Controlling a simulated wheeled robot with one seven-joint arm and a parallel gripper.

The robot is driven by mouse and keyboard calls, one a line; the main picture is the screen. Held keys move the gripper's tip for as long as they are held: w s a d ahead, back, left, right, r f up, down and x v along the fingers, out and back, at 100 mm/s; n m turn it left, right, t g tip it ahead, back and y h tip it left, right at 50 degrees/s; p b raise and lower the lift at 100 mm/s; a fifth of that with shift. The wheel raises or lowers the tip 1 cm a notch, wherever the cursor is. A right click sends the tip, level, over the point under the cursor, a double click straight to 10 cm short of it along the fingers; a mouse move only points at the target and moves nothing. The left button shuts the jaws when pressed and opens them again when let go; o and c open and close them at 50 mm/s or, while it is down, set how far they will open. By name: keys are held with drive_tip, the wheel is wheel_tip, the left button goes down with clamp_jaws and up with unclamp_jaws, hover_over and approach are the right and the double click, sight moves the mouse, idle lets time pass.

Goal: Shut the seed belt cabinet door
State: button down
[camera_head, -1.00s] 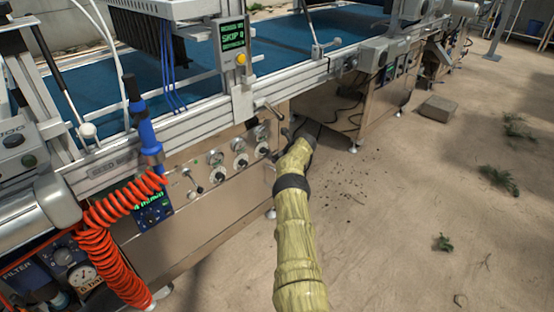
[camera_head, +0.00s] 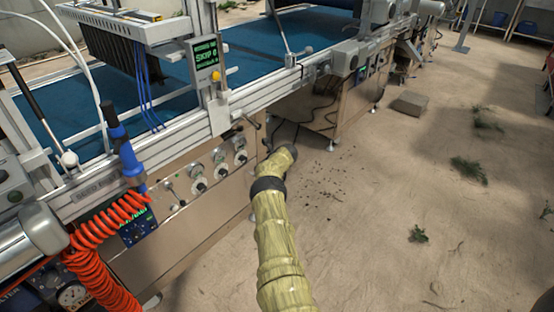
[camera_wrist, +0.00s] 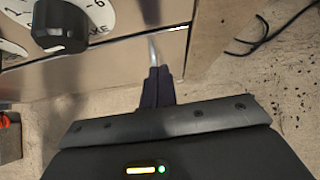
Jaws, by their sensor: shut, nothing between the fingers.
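The seed belt machine's tan cabinet front (camera_head: 190,238) lies below the row of knobs in the head view. In the wrist view, a tan panel (camera_wrist: 95,77) with a bright metal top edge sits below a black knob. I take this for the cabinet door; how far it stands open I cannot tell. My gripper (camera_wrist: 157,75) is shut and empty. Its dark fingertips point at the panel near its right end, close to a shiny upright strip; whether they touch it is unclear. In the head view my arm hides the gripper.
A knob panel (camera_head: 215,170) is just above the cabinet front. An orange coiled hose (camera_head: 90,245) hangs at left. Dark cables (camera_head: 292,120) hang and lie beneath the machine, right of the cabinet.

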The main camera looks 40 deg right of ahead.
drive_tip(key=s+f+p+v, duration=0.1)
drive_tip(key=p+v, duration=0.3)
drive_tip(key=v, duration=0.7)
drive_tip(key=shift+d, duration=0.2)
drive_tip(key=shift+d, duration=0.1)
